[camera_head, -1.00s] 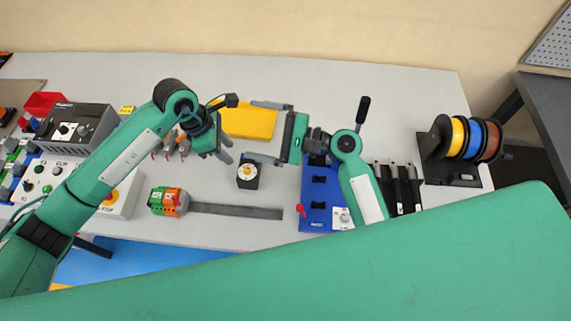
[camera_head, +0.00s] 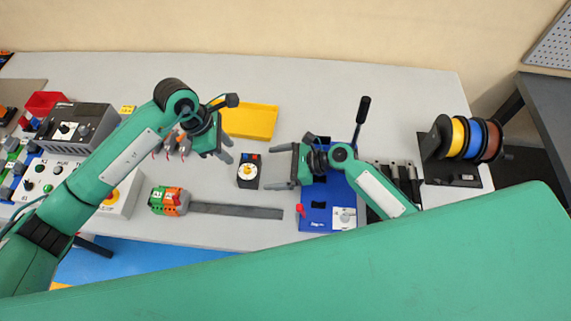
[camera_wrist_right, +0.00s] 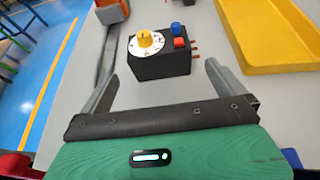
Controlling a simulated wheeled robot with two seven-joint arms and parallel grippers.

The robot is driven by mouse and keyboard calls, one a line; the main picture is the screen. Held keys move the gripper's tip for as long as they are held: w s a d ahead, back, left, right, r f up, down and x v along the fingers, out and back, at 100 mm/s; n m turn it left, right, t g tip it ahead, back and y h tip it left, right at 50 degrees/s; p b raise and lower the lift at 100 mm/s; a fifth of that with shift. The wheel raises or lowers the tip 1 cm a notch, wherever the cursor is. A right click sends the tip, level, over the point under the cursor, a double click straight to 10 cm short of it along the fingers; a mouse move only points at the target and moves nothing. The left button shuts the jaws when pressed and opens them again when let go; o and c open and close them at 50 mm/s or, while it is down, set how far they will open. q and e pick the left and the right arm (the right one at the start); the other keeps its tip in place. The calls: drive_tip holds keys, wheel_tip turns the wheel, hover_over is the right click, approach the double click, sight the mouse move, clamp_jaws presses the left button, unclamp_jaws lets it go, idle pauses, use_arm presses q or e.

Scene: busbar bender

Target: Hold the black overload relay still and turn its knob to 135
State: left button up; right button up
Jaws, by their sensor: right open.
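The black overload relay (camera_head: 248,172) stands on the table between my two grippers. It has a round white dial with a yellow knob, and a blue and a red button behind it. In the right wrist view the relay (camera_wrist_right: 160,62) sits ahead, between the lines of the fingers, with its yellow knob (camera_wrist_right: 151,38) on top. My right gripper (camera_head: 272,168) is open and empty, just right of the relay, fingers pointing at it. My left gripper (camera_head: 230,150) is open and empty, up and left of the relay. The dial's numbers are too small to read.
A yellow tray (camera_head: 250,121) lies behind the relay. A grey bar (camera_head: 236,210) and green-orange terminal blocks (camera_head: 168,200) lie in front and to the left. A blue bender (camera_head: 317,212) stands right, under my right arm. Wire spools (camera_head: 468,138) stand far right.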

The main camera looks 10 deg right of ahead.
drive_tip(key=x, duration=1)
drive_tip(key=shift+a+f, duration=0.15)
drive_tip(key=shift+a, duration=0.05)
use_arm(q)
drive_tip(key=shift+o, duration=0.4)
use_arm(e)
drive_tip(key=c, duration=1)
use_arm(q)
drive_tip(key=h, duration=0.9)
approach(246, 168)
drive_tip(key=shift+n+h, duration=0.3)
drive_tip(key=shift+n, duration=0.1)
drive_tip(key=x, duration=0.8)
drive_tip(key=shift+f, duration=0.3)
clamp_jaws()
